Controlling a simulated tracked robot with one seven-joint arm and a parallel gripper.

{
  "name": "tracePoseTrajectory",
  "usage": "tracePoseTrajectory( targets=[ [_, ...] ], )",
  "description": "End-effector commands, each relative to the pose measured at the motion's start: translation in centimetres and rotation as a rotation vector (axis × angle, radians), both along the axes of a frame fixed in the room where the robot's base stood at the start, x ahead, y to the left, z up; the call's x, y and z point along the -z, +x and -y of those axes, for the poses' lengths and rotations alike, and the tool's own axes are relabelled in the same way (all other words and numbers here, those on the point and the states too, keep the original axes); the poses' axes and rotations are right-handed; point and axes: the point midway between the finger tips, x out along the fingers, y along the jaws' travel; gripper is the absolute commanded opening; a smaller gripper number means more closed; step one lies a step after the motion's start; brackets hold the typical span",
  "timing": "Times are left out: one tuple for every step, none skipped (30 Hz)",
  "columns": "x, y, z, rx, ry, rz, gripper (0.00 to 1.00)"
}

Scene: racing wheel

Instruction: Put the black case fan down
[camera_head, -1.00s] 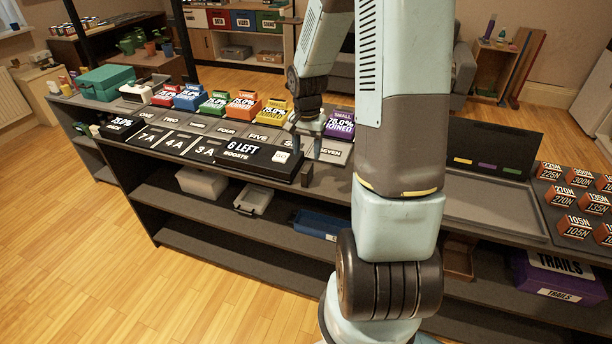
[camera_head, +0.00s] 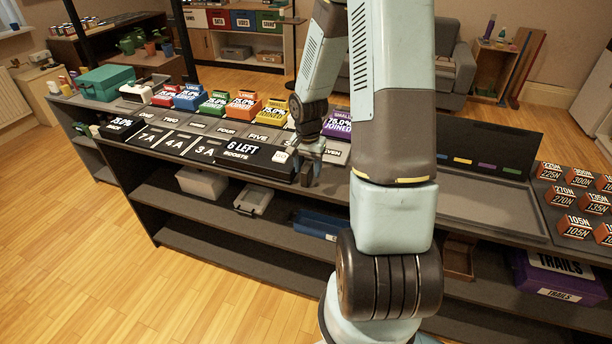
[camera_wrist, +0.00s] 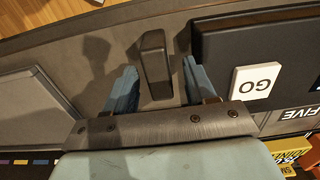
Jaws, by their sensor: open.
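A small dark upright block (camera_wrist: 153,62) stands on the grey counter (camera_wrist: 60,100) in the wrist view. It also shows in the head view (camera_head: 306,174) at the counter's front edge, just right of the "6 LEFT" panel. I cannot tell whether it is the black case fan; no fan shape shows anywhere. My gripper (camera_wrist: 160,66) is open, with one finger on each side of the block and gaps on both sides. In the head view my gripper (camera_head: 312,158) is low over the counter by the block, partly dark against it.
The black "6 LEFT" panel (camera_head: 248,162) with a white GO tile (camera_wrist: 256,82) lies close beside the block. Coloured labelled boxes (camera_head: 240,106) line the counter's back. A grey tray (camera_head: 480,205) lies to the right. Bare counter shows left of the block in the wrist view.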

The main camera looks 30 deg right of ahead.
Motion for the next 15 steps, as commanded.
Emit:
tracePoseTrajectory(
  targets=[
    [-0.01,0.0,0.0,0.0,0.0,0.0,0.55],
    [-0.01,0.0,0.0,0.0,0.0,0.0,0.55],
    [-0.02,0.0,0.0,0.0,0.0,0.0,0.52],
    [-0.02,0.0,0.0,0.0,0.0,0.0,0.5],
    [-0.02,0.0,0.0,0.0,0.0,0.0,0.47],
    [-0.02,0.0,0.0,0.0,0.0,0.0,0.43],
    [-0.02,0.0,0.0,0.0,0.0,0.0,0.4],
    [-0.03,0.0,0.0,0.0,0.0,0.0,0.37],
    [-0.03,0.01,-0.01,0.0,0.0,0.0,0.33],
    [-0.03,0.01,-0.01,0.0,0.0,0.0,0.3],
    [-0.03,0.01,-0.01,0.0,0.0,0.0,0.28],
    [-0.03,0.01,-0.01,0.0,0.0,0.0,0.24],
    [-0.03,0.01,-0.01,0.0,0.0,0.0,0.21],
    [-0.03,0.01,-0.01,0.0,0.0,0.0,0.18],
    [-0.03,0.01,-0.01,0.0,0.0,0.0,0.14]
  ],
)
